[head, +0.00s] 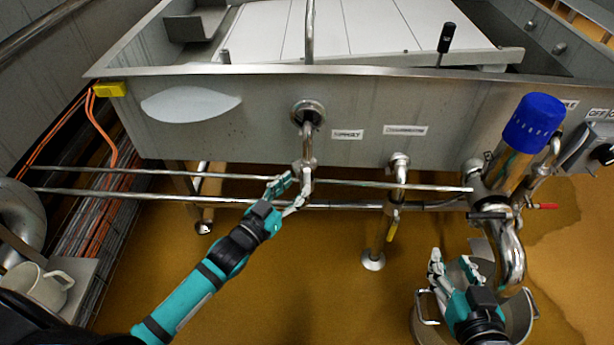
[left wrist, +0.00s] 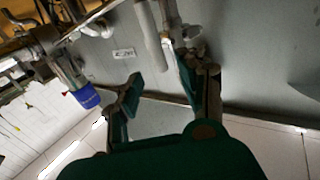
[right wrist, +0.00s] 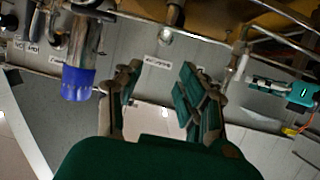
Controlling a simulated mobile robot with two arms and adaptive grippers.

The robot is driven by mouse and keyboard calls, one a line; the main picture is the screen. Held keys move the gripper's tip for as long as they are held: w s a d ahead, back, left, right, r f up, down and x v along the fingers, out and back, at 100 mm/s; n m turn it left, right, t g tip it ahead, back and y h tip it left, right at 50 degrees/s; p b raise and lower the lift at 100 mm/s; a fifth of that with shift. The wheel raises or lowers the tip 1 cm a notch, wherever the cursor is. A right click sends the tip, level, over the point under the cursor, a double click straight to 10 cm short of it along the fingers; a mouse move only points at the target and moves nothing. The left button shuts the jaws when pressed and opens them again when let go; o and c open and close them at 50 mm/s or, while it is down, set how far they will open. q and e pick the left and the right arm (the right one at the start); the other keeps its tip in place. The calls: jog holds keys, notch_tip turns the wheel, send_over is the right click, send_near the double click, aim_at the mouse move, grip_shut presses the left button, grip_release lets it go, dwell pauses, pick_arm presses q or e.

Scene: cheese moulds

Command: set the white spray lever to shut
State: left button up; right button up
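The white spray lever (left wrist: 150,30) shows in the left wrist view as a pale bar beside the pipe, reaching down near the right-hand finger. It also shows in the right wrist view (right wrist: 239,68). In the head view, I cannot clearly tell it from my fingers at the pipe (head: 308,150). My left gripper (head: 290,190) is open beside this pipe, below the tank front. I cannot tell whether a finger touches the lever. My right gripper (head: 451,258) is open and empty, low at the right, over a metal pot (head: 428,325).
A second pipe with a yellow lever (head: 393,224) stands to the right. A blue-capped fitting (head: 533,122) and a red lever (head: 546,206) are farther right. Horizontal rails (head: 120,193) run below the steel tank (head: 260,120). A switch box (head: 590,145) is at the right edge.

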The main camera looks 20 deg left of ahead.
aim_at(305, 176)
pick_arm(q)
jog(key=b+x, duration=0.1)
jog(key=x, duration=0.4)
jog(key=shift+w+d, duration=0.15)
jog(key=shift+w, duration=0.25)
pick_arm(e)
notch_tip(305, 176, up, 6)
jog(key=w+a+t+y, duration=0.1)
jog(key=w+t, duration=0.1)
jog(key=t, duration=0.2)
jog(key=shift+a, duration=0.2)
jog(key=shift+r, duration=0.1)
pick_arm(q)
grip_shut()
jog(key=shift+f, duration=0.2)
pick_arm(e)
jog(key=shift+w, duration=0.1)
